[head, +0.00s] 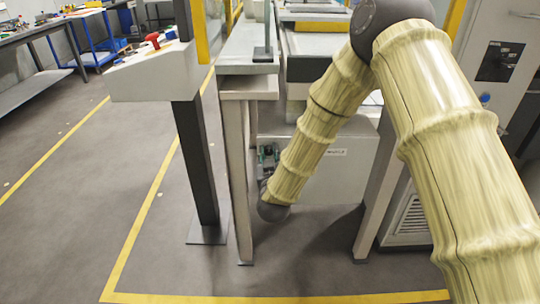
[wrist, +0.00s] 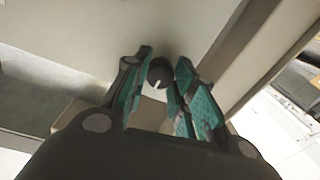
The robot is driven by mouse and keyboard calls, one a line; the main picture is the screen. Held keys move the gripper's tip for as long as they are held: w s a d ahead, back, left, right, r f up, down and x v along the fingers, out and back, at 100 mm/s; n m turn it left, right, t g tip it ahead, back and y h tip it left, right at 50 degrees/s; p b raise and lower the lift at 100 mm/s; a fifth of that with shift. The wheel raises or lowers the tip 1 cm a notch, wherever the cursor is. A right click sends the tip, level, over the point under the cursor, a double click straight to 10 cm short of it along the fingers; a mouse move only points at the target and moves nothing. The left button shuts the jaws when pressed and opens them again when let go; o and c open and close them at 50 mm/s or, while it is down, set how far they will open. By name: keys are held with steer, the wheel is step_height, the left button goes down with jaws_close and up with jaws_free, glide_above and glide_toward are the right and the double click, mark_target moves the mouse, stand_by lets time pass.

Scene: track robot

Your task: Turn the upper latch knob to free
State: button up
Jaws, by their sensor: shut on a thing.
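A small dark round knob (wrist: 160,71) with a white mark sits on a pale panel in the wrist view. It lies between the tips of my gripper (wrist: 163,76), and the teal-padded fingers are shut on it from both sides. The white mark is near the knob's lower edge. In the head view my gripper (head: 268,157) is low beside the light grey cabinet (head: 335,182) under the bench. The knob is hidden there. Only one knob shows, so I cannot tell from the picture whether it is the upper one.
A bench leg (head: 236,170) stands just left of my gripper, and another leg (head: 381,185) stands to the right. A dark post (head: 197,160) holds a sloped console (head: 150,76) further left. Open floor with yellow lines lies to the left.

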steer(key=m, duration=0.4)
steer(key=shift+d, duration=0.1)
steer(key=m, duration=0.4)
steer(key=shift+m, duration=0.4)
steer(key=m, duration=0.2)
steer(key=m+b, duration=0.1)
steer(key=m, duration=0.2)
steer(key=shift+f+t+h, duration=0.1)
steer(key=shift+t+h, duration=0.2)
steer(key=shift+m+b, duration=0.5)
steer(key=shift+m, duration=1.6)
steer(key=o, duration=1)
steer(key=shift+d, duration=0.1)
steer(key=shift+o, duration=0.3)
